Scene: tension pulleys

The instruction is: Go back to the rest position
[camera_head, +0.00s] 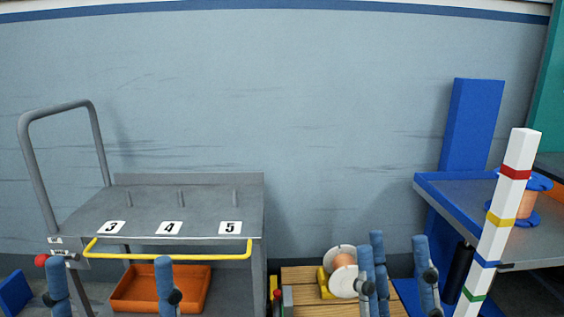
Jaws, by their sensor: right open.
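My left gripper (112,286) shows at the bottom left as two blue fingers spread wide apart, with nothing visible between them. They overlap the view of the grey cart's front. My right gripper (400,268) shows at the bottom right of centre as several upright blue fingers with a gap between them. It is open and empty, in front of a wooden-slatted surface (302,276). The palms of both grippers lie below the frame.
A grey cart (190,200) with pegs, labels 3, 4, 5, a yellow bar (170,256) and an orange tray (199,289) stands left. A white-and-copper spool (342,272) sits on the slats. A striped white post (508,195) and blue-edged table (447,207) with a blue spool (537,183) are right.

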